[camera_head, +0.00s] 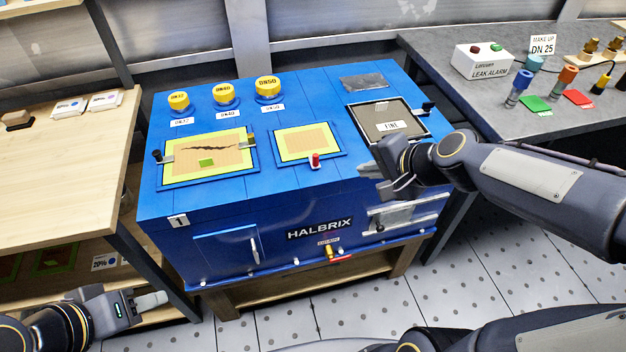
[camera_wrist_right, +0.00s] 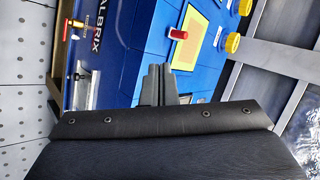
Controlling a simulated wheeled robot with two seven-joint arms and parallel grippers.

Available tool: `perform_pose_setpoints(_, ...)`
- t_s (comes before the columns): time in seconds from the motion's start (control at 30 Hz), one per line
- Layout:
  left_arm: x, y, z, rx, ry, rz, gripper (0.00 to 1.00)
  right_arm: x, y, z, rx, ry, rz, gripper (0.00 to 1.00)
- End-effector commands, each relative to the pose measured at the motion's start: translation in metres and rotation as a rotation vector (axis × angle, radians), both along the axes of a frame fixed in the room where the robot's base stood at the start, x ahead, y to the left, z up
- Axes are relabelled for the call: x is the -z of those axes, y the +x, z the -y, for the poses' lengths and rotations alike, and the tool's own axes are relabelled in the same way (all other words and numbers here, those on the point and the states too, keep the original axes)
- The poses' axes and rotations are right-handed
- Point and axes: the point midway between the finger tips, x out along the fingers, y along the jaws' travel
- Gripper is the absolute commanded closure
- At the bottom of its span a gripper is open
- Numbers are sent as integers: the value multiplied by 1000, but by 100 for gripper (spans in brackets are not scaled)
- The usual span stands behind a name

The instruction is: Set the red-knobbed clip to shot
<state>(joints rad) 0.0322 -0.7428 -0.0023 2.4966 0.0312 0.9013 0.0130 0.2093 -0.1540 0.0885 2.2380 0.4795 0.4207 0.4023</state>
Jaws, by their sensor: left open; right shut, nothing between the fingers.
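The red-knobbed clip (camera_head: 315,160) stands at the front right edge of the small yellow-framed panel (camera_head: 303,143) on top of the blue cabinet. Its red knob also shows in the right wrist view (camera_wrist_right: 178,34), just beyond the fingertips. Whether the clip is latched over the panel I cannot tell. My right gripper (camera_head: 371,182) is shut and empty above the cabinet's front right, to the right of the clip and apart from it. Its closed fingers (camera_wrist_right: 157,80) show in the right wrist view. My left gripper (camera_head: 152,299) is open and empty at the lower left, away from the cabinet.
A larger yellow-framed panel (camera_head: 208,158) with a black-knobbed clip (camera_head: 157,156) lies left. Several yellow caps (camera_head: 224,94) stand behind. A dark framed lid (camera_head: 388,119) marked FINE is at right. A wooden bench (camera_head: 60,180) and a grey table (camera_head: 480,60) flank the cabinet.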

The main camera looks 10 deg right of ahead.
Motion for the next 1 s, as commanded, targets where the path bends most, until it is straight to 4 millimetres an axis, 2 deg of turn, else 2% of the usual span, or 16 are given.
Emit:
perform_pose_setpoints(0.1, 3, 0, 0, 0, 0, 0, 56, 6, 8, 2, 35, 24, -7, 100)
perform_pose_setpoints(0.43, 3, 0, 0, 0, 0, 0, 56, 5, 8, 2, 35, 24, -7, 100)
perform_pose_setpoints(0.57, 6, 0, 0, 0, 0, 0, 56, 13, 13, -2, 33, 25, -9, 100)
perform_pose_setpoints(1.0, 26, 0, 0, 0, 0, 0, 56, 74, 69, -33, 31, 25, -11, 100)
